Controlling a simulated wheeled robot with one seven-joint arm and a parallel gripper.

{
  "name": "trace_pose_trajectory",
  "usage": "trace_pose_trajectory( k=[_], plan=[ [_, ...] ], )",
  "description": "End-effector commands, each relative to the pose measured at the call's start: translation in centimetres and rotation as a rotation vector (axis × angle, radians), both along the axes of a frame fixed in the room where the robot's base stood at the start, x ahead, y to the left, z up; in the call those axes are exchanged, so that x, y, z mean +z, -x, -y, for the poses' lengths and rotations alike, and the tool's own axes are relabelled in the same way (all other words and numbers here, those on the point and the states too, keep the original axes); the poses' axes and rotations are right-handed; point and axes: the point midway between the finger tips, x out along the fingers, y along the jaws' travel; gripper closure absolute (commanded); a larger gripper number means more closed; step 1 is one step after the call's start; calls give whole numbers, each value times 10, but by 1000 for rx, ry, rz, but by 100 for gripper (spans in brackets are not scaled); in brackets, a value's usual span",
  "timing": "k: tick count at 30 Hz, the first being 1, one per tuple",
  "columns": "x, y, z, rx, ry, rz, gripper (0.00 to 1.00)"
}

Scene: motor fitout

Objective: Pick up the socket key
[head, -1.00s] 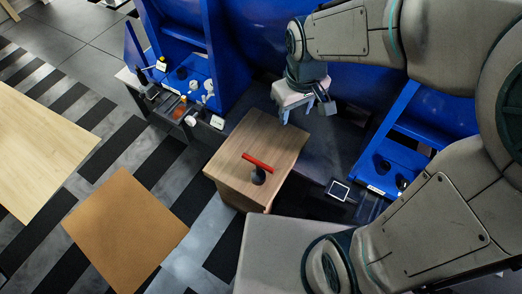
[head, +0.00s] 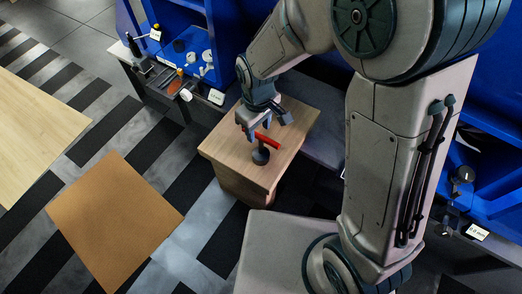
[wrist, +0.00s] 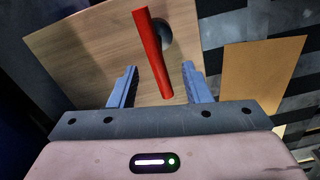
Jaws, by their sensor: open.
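The socket key shows a red bar handle (head: 266,140) above a dark round part (head: 261,155), on the wooden block-like stand. In the wrist view the red handle (wrist: 153,55) runs from the top edge down between the two blue fingers, with the dark round part (wrist: 166,34) partly behind it. My gripper (head: 249,134) is at the handle's left end in the head view. In the wrist view my gripper (wrist: 156,76) is open, with one finger on each side of the handle's near end and gaps on both sides. I cannot tell the exact height between fingers and handle.
The wooden stand (head: 230,150) has a bare top around the key. A blue workstation with small tools and labels stands at the back left. A brown board (head: 115,215) and a pale wooden surface (head: 30,135) lie to the left. Another blue unit (head: 495,180) is at right.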

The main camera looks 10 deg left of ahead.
Motion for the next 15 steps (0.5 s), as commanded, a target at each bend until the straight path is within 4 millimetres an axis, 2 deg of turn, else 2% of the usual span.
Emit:
trace_pose_trajectory(
  k=[1,10,15],
  plan=[
    [-9,0,0,0,1,-1,56],
    [-25,0,2,-1,1,-1,56],
    [-48,-1,5,0,0,0,56]
  ],
)
